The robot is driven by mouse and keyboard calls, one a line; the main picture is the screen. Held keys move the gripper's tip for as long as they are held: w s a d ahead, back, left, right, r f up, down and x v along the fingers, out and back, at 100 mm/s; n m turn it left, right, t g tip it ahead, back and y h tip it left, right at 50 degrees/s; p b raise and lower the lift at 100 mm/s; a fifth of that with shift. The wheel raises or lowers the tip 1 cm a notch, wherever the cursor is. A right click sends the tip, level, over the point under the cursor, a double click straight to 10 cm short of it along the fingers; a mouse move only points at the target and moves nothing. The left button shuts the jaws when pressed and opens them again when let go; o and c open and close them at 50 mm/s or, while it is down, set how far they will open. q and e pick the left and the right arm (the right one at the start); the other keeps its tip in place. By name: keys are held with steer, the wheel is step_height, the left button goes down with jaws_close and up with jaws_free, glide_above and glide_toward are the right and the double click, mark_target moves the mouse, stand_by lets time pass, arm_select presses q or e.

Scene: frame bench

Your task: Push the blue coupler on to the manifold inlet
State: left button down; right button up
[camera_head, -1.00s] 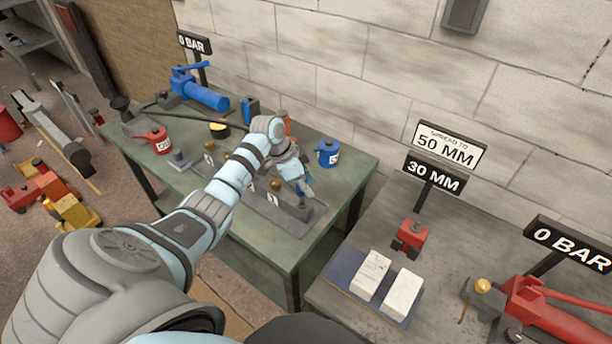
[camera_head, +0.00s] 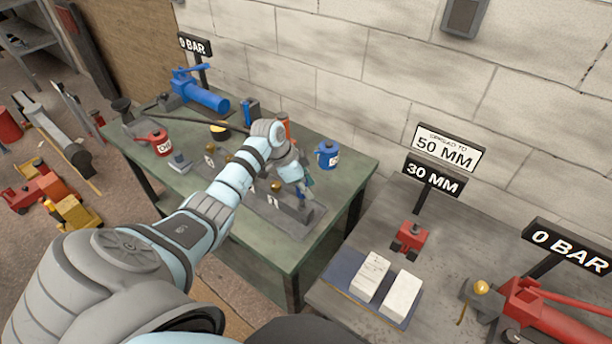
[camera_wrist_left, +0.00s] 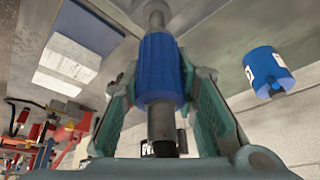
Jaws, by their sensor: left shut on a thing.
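My left gripper (camera_head: 306,190) is at the near right end of the grey manifold (camera_head: 280,217), which lies on the green bench. In the left wrist view the left gripper (camera_wrist_left: 163,95) is shut on the blue coupler (camera_wrist_left: 160,68), with a finger on each side. A grey metal stem (camera_wrist_left: 155,16) meets the coupler's far end; I cannot tell whether it is fully seated on the inlet. A darker metal piece (camera_wrist_left: 161,128) extends from its near end. In the head view the gripper mostly hides the coupler. My right gripper is not in view.
The green bench (camera_head: 262,262) also holds a blue pump (camera_head: 207,98), a blue cylinder (camera_head: 327,153) and a red cylinder (camera_head: 160,143). A 0 BAR sign (camera_head: 194,45) stands behind the pump. A grey table with white blocks (camera_head: 402,293) is at right.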

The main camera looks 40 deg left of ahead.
arm_select(q)
steer(key=shift+f, duration=0.1)
stand_by(0.3)
steer(key=shift+f+b, duration=0.35)
steer(key=shift+b, duration=0.05)
steer(key=shift+f+b, duration=1.1)
steer(key=shift+f, duration=0.45)
steer(key=c, duration=1.2)
jaws_free()
steer(key=v, duration=1.2)
steer(key=shift+d, duration=0.1)
